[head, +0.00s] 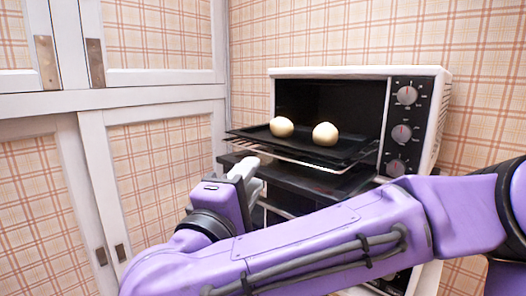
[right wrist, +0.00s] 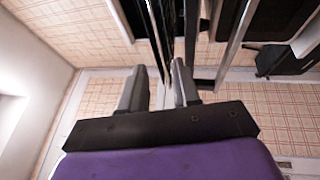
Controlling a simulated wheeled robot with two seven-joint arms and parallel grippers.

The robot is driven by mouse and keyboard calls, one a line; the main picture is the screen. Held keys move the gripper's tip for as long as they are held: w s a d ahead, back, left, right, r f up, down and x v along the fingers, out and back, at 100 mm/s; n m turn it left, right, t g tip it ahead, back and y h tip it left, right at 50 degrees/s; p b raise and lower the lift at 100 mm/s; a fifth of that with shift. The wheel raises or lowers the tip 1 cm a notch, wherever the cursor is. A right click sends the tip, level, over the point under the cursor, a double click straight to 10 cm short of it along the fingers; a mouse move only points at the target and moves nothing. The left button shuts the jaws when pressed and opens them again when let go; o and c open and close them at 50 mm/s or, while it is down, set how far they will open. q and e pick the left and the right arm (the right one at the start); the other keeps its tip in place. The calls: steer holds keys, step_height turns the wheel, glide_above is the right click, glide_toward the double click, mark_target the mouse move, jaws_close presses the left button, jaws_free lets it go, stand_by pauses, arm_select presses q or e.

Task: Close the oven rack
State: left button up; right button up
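The white oven (head: 350,72) stands against the wall with its cavity open. Its wire rack (head: 318,167) is slid out of the front, with a dark tray (head: 262,135) on it. Two pale round buns (head: 281,127) (head: 325,134) sit on the tray. My right gripper (head: 250,172) is at the rack's front left, close to its front edge. In the right wrist view its two fingers (right wrist: 160,85) stand apart, with thin edges running up between or beyond them. I cannot tell whether they touch. My left gripper is not in view.
A dark flat panel (head: 305,180) juts out below the rack, partly hidden by my right arm. Control knobs (head: 403,95) line the oven's right side. White-framed plaid cupboard doors (head: 160,165) stand at the left, with free room before them.

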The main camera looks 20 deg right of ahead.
mark_target(268, 154)
steer(key=p+x, duration=0.3)
steer(key=x, duration=0.3)
steer(key=shift+w+d+r, duration=0.1)
steer(key=shift+w+d, duration=0.05)
steer(key=shift+d, duration=0.15)
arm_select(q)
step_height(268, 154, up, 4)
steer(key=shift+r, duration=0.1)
arm_select(e)
steer(key=shift+w, duration=0.1)
jaws_close()
stand_by(0.5)
